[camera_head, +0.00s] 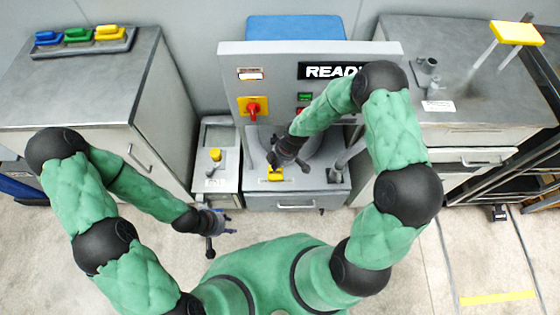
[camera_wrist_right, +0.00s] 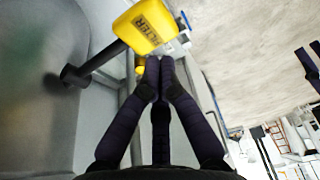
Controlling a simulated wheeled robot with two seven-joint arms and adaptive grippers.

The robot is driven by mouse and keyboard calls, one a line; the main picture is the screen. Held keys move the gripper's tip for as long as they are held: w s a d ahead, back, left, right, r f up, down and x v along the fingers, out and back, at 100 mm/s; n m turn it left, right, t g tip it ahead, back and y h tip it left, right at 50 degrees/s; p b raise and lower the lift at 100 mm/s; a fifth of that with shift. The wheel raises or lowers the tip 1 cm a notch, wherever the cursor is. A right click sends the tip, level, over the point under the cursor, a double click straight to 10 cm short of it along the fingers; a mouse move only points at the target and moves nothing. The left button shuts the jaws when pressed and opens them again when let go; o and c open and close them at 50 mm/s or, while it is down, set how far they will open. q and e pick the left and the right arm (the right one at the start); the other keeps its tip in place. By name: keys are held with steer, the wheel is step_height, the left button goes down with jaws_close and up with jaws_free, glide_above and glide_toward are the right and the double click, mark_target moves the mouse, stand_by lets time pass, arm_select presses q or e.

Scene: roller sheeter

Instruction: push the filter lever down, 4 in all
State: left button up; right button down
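The filter lever (camera_wrist_right: 146,27) has a yellow block handle with dark lettering, partly readable as "FILTER", on a black rod. In the right wrist view it stands just beyond my right fingertips. In the head view a yellow handle (camera_head: 275,174) shows low on the machine front, beside my right gripper (camera_head: 288,158). My right gripper's fingers (camera_wrist_right: 156,64) are together at the tips with nothing between them. They are close to the handle's lower edge; I cannot tell if they touch it. My left gripper (camera_head: 218,228) hangs above the floor, its fingers spread, holding nothing.
The machine panel has a READY display (camera_head: 333,71), a red knob on a yellow plate (camera_head: 253,109) and a green button (camera_head: 305,97). A small unit with a yellow knob (camera_head: 215,154) stands left. Grey cabinets (camera_head: 70,95) flank the machine. The floor in front is clear.

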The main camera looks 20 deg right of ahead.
mark_target(277, 180)
arm_select(q)
steer(key=shift+f+b, duration=0.7)
steer(key=shift+f, duration=0.2)
arm_select(e)
steer(key=shift+f, duration=1.95)
arm_select(q)
steer(key=f+b, duration=0.2)
steer(key=b, duration=0.1)
steer(key=f+b, duration=0.1)
steer(key=f, duration=0.1)
steer(key=shift+s+a+f, duration=0.1)
steer(key=shift+s, duration=0.15)
arm_select(e)
steer(key=f, duration=0.8)
steer(key=shift+s+a, duration=0.1)
steer(key=shift+s, duration=0.25)
